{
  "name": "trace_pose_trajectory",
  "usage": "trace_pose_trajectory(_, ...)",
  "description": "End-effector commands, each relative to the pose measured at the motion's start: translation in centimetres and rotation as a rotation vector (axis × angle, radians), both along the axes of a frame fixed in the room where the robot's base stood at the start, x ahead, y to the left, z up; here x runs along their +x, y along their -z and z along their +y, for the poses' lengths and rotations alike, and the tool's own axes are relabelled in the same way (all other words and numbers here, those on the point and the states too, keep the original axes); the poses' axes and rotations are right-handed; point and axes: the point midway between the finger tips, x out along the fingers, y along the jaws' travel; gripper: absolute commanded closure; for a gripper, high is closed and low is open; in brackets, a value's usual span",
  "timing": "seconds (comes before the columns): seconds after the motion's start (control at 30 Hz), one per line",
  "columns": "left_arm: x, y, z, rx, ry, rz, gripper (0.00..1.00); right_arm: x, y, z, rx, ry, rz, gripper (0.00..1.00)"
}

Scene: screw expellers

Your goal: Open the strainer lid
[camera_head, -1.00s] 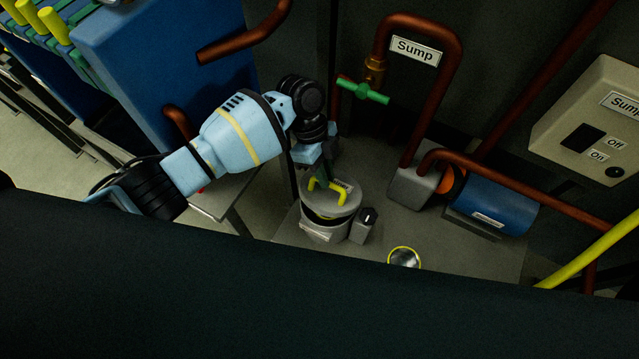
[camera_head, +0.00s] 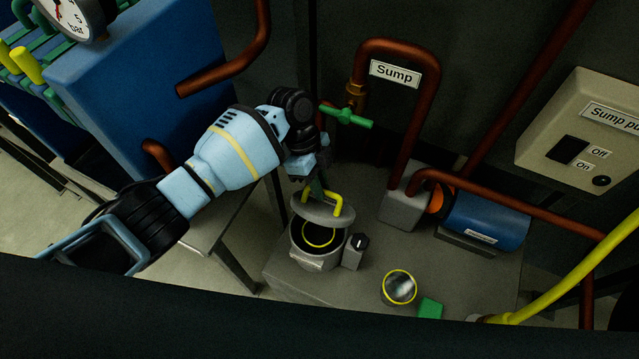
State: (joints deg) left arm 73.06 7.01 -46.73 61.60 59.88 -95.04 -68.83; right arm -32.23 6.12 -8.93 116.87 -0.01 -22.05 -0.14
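The strainer (camera_head: 316,261) is a grey round pot on the grey bench, with a yellow ring showing inside its open mouth. Its grey lid (camera_head: 322,212) with a yellow handle (camera_head: 337,204) is raised above the pot, tilted, with a gap at the near side. Whether its far edge still touches the pot cannot be told. My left gripper (camera_head: 316,187) is at the left end of the yellow handle. Its dark fingers appear closed around the handle, though they are small and partly hidden. My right gripper is not in view.
A metal cup with a yellow rim (camera_head: 400,287) and a green block (camera_head: 430,308) are on the bench (camera_head: 350,284) to the right. A grey switch box (camera_head: 355,251) adjoins the strainer. A green valve handle (camera_head: 346,116), copper pipes and blue pump (camera_head: 487,222) stand behind.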

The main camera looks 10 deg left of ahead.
Motion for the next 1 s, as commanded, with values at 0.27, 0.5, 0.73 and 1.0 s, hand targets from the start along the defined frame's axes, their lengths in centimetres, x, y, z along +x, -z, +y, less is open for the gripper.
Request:
trace_pose_trajectory(0.27, -0.1, 0.5, 0.2, 0.005, -0.005, 0.001, 0.66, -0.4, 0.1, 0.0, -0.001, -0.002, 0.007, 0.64)
trace_pose_trajectory(0.5, 0.0, 0.0, 0.1, 0.003, -0.003, -0.001, 0.66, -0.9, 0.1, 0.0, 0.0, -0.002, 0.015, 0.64)
trace_pose_trajectory(0.73, 0.0, -3.3, 0.1, 0.003, -0.004, -0.004, 0.66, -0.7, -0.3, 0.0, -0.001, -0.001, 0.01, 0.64)
trace_pose_trajectory(1.0, -3.9, -3.5, -0.2, 0.005, -0.002, 0.0, 0.66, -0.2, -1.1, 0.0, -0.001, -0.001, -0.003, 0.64)
